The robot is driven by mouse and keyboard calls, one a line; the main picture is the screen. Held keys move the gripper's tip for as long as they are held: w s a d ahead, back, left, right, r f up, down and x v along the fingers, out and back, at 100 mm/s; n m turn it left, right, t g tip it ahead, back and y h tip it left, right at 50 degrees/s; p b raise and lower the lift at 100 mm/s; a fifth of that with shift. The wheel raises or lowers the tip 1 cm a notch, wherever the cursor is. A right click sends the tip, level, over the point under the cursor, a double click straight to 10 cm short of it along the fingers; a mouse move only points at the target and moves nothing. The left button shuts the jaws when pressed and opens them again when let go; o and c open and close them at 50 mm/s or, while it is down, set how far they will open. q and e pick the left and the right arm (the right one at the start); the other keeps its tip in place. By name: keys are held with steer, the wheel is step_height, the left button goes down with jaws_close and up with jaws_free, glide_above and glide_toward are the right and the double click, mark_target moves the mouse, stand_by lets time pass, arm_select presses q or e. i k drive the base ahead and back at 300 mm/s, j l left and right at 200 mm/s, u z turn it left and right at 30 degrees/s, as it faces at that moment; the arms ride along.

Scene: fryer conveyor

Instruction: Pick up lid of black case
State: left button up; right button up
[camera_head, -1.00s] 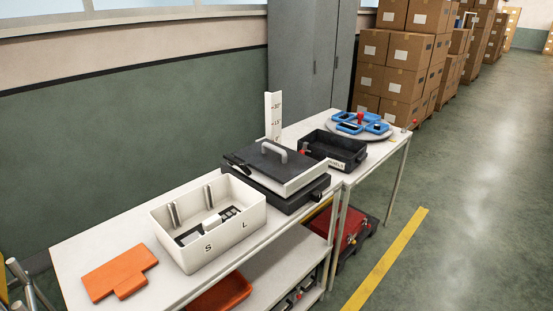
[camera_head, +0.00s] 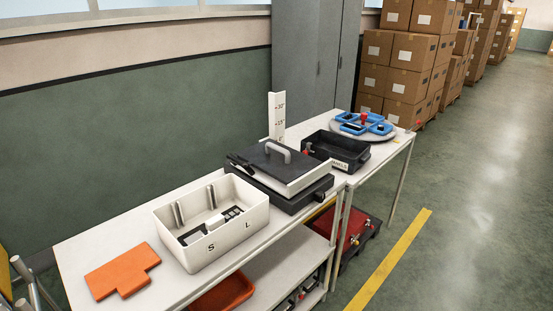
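The black case (camera_head: 290,196) sits on the white table, right of the white bin. Its lid (camera_head: 262,161) rests on top, with a black upper face, a pale rim and a grey arched handle (camera_head: 278,149). The lid looks closed, lying nearly flat on the case. Neither of my grippers shows in the head view.
A white bin (camera_head: 254,227) marked S and L stands left of the case, and an orange piece (camera_head: 122,273) lies further left. A black labelled tray (camera_head: 341,160) and a turntable with blue trays (camera_head: 379,133) are to the right. An upright scale (camera_head: 276,118) stands behind the case.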

mark_target(285, 164)
steer(key=l+u, duration=0.1)
steer(key=u, duration=1.15)
steer(key=l+u, duration=0.9)
steer(key=l, duration=0.15)
steer(key=k+l+u, duration=0.1)
steer(key=l+u, duration=0.3)
steer(key=k+l+u, duration=0.2)
steer(key=l+u, duration=0.25)
steer(key=k+l, duration=0.1)
steer(key=l, duration=0.3)
steer(key=k+l+u, duration=0.1)
steer(key=l, duration=0.3)
steer(key=k+l, duration=0.15)
steer(key=l, duration=0.2)
steer(key=k+l, duration=0.15)
steer(key=l, duration=0.25)
steer(key=k+l+u, duration=0.1)
steer(key=l, duration=0.3)
